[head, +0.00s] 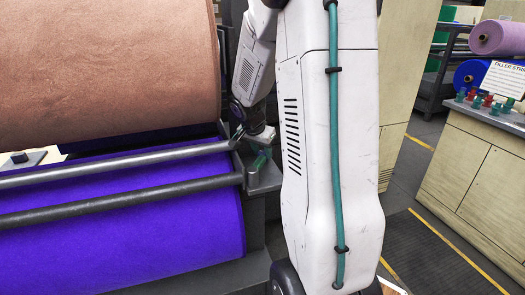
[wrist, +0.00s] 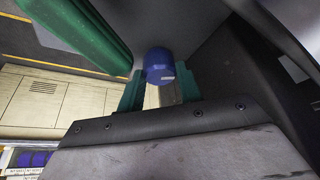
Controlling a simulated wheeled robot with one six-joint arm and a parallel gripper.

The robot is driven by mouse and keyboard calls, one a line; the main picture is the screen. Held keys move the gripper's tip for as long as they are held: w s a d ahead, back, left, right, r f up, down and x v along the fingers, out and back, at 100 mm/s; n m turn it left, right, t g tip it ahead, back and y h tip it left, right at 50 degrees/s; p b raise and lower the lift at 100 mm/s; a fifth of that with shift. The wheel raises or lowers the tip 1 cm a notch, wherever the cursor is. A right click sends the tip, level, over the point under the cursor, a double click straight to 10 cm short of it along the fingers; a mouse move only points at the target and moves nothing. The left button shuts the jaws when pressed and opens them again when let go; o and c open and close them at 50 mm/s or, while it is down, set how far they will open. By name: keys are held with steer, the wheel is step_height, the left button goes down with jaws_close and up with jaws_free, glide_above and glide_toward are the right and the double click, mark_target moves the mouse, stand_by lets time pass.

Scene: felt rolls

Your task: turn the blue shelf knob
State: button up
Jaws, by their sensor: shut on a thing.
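The blue knob (wrist: 160,68) is a short cylinder with a white mark, near the top centre of the wrist view. The green fingers of my gripper (wrist: 160,90) stand on both sides of it, shut on it. In the head view my gripper (head: 262,157) is small and partly hidden, at the right end of the roll stand's metal bars. I cannot make out the knob there, and its turn angle is hard to judge.
A large brown felt roll (head: 100,70) lies above a purple-blue roll (head: 120,230), with metal bars (head: 110,164) across the front. On the right, a cabinet (head: 475,170) carries small coloured knobs (head: 487,100) and a sign. Floor between is clear.

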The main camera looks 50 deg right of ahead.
steer(key=shift+d, duration=0.1)
steer(key=o, duration=1)
steer(key=shift+s, duration=0.1)
steer(key=v, duration=0.8)
steer(key=shift+f, duration=0.1)
